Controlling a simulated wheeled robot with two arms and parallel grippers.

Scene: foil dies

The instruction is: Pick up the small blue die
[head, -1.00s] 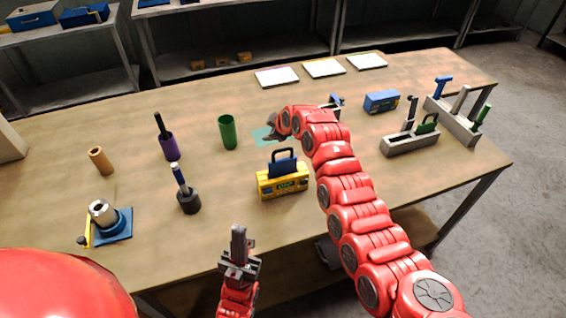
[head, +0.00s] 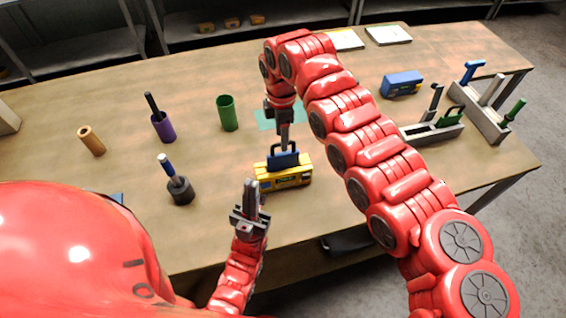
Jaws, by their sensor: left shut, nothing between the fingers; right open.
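The small blue die (head: 284,160) stands upright on the yellow box (head: 290,180) at the middle front of the table, its dark loop handle on top. My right gripper (head: 284,143) points down from above, open, with its fingertips at the handle. I cannot tell whether they touch it. My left gripper (head: 250,190) is shut and empty, pointing up just left of the yellow box, near the table's front edge.
A dark-based tool with a blue handle (head: 178,188), a purple cup (head: 163,128) and a green cup (head: 228,113) stand to the left. A blue box (head: 402,84) and a grey rack (head: 480,112) are at the right. My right arm hides part of the table.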

